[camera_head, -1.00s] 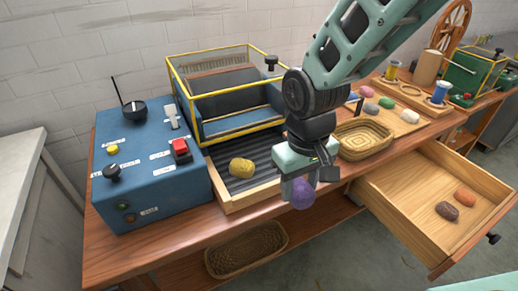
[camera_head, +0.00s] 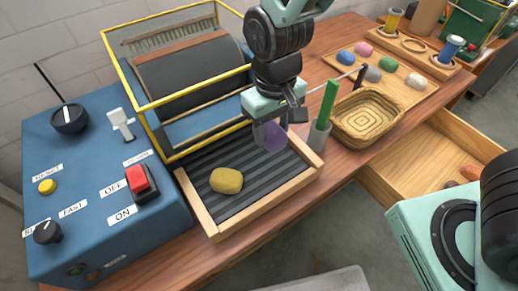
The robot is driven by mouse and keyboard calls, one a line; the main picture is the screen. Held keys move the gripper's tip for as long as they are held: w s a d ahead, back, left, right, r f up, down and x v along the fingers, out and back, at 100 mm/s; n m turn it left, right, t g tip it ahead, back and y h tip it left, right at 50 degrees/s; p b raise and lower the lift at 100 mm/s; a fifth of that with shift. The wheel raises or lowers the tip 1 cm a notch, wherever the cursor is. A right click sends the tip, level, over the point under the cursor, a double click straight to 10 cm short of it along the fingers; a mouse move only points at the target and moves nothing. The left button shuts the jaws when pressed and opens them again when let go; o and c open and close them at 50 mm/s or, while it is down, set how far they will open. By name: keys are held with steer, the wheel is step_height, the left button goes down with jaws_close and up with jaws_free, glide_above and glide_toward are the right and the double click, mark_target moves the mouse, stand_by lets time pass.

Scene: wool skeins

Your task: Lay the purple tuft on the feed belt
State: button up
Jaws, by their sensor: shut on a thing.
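My gripper (camera_head: 270,134) points down and is shut on the purple tuft (camera_head: 271,136), whose lower part shows between the fingers. It is above the right part of the feed belt (camera_head: 257,181), a dark ribbed surface inside a wooden frame. From this angle I cannot tell how high the tuft is above the belt. A yellow tuft (camera_head: 226,180) lies on the left part of the belt.
The yellow-framed machine (camera_head: 180,85) stands behind the belt. A blue control box (camera_head: 95,170) is at left. A tray (camera_head: 385,95) holds several tufts. A drawer (camera_head: 425,170) is open.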

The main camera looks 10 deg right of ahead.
mark_target(270, 160)
step_height(270, 160, down, 7)
steer(key=shift+f+b, duration=0.2)
steer(key=shift+b, duration=0.2)
steer(key=shift+f, duration=0.15)
steer(key=o, duration=0.9)
steer(key=shift+o, duration=0.2)
